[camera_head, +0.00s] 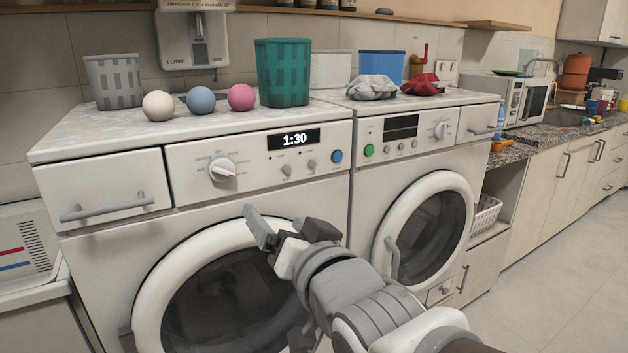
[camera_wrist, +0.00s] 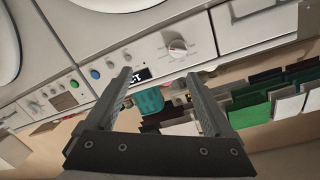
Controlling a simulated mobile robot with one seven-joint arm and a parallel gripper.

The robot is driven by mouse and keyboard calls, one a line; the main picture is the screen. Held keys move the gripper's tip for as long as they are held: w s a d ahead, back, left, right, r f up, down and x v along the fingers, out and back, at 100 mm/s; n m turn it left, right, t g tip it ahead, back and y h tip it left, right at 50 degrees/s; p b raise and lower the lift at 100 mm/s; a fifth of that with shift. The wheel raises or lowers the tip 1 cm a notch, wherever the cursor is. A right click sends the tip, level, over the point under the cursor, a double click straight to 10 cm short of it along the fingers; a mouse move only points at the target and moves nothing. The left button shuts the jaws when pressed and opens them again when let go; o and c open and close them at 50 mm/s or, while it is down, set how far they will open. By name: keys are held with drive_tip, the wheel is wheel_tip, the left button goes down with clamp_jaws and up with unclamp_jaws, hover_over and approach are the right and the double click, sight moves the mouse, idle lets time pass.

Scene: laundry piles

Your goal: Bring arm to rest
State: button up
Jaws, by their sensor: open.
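My gripper (camera_head: 275,232) is raised in front of the left washing machine (camera_head: 100,262), near the top of its round door. In the wrist view the two fingers of my gripper (camera_wrist: 159,76) are spread apart with nothing held between them. Past them, in a strongly turned view, are the machine's control panel and dial (camera_wrist: 178,48) and a teal basket (camera_wrist: 150,101). My arm reaches in from the lower right of the head view and hides part of the left machine's door.
A second machine (camera_head: 365,190) stands to the right, its door handle close to my arm. The tops hold a grey basket (camera_head: 113,82), the teal basket (camera_head: 283,75), several balls, and grey (camera_head: 372,87) and red cloths (camera_head: 422,84). Open floor (camera_head: 560,270) lies right.

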drive_tip(key=s+d+f+g+h, duration=0.25)
drive_tip(key=d+f+h, duration=0.35)
drive_tip(key=d, duration=0.5)
drive_tip(key=s+d+f+g+h, duration=0.2)
drive_tip(key=s+d+f+g, duration=0.3)
drive_tip(key=s+d+g, duration=0.35)
wheel_tip(320, 180, up, 22)
drive_tip(key=s+t+p, duration=0.1)
drive_tip(key=p, duration=2.1)
drive_tip(key=shift+s+d+t, duration=0.3)
drive_tip(key=shift+s, duration=0.05)
